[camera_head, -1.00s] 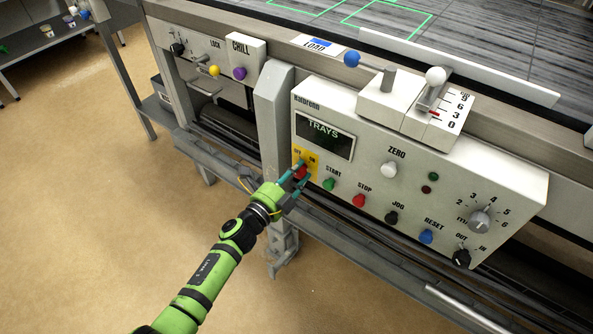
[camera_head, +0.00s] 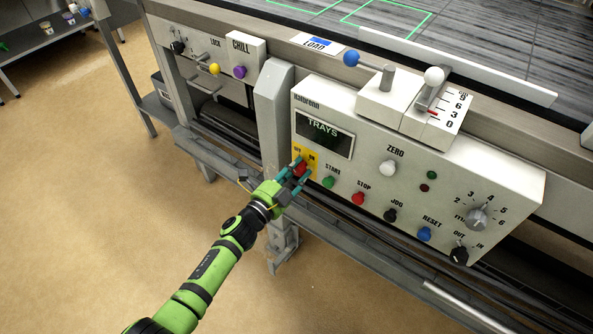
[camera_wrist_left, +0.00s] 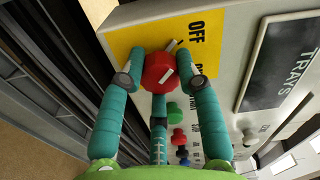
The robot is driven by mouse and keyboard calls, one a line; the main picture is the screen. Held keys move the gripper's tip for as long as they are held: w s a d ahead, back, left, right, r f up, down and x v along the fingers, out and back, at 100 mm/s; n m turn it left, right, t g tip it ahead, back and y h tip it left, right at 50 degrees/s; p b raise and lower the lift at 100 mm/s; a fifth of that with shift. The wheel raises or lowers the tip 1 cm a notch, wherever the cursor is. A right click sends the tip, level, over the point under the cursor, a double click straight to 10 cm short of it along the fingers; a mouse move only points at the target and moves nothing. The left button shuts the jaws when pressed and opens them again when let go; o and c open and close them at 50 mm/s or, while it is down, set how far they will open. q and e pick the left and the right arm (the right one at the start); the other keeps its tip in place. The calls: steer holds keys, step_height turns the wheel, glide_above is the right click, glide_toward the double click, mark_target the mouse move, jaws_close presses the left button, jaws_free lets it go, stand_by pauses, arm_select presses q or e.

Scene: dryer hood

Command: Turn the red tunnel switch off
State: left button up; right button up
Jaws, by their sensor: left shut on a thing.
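The red switch (camera_head: 301,168) is a round knob on a yellow plate (camera_head: 312,158) at the left end of the white control panel. In the left wrist view the red knob (camera_wrist_left: 159,72) carries a white mark, and OFF is readable on the yellow plate (camera_wrist_left: 128,38); the ON label is partly hidden by a finger. My left gripper (camera_head: 297,172) is shut on the knob, with teal fingers on both sides of it; it also shows in the left wrist view (camera_wrist_left: 160,80). My right gripper is not in view.
A green START button (camera_head: 328,182) and a red STOP button (camera_head: 358,198) sit just right of the switch. A grey post (camera_head: 273,110) stands close left of the panel (camera_head: 480,180). A rail runs below. The floor at left is open.

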arm_select(q)
steer(key=o, duration=1.2)
steer(key=shift+w+a+r, duration=0.15)
steer(key=shift+w+a, duration=0.05)
steer(key=shift+c, duration=0.2)
steer(key=shift+s, duration=0.1)
steer(key=shift+s+a+f, duration=0.25)
steer(key=shift+s, duration=0.15)
steer(key=v, duration=1.1)
steer(key=shift+r, duration=0.15)
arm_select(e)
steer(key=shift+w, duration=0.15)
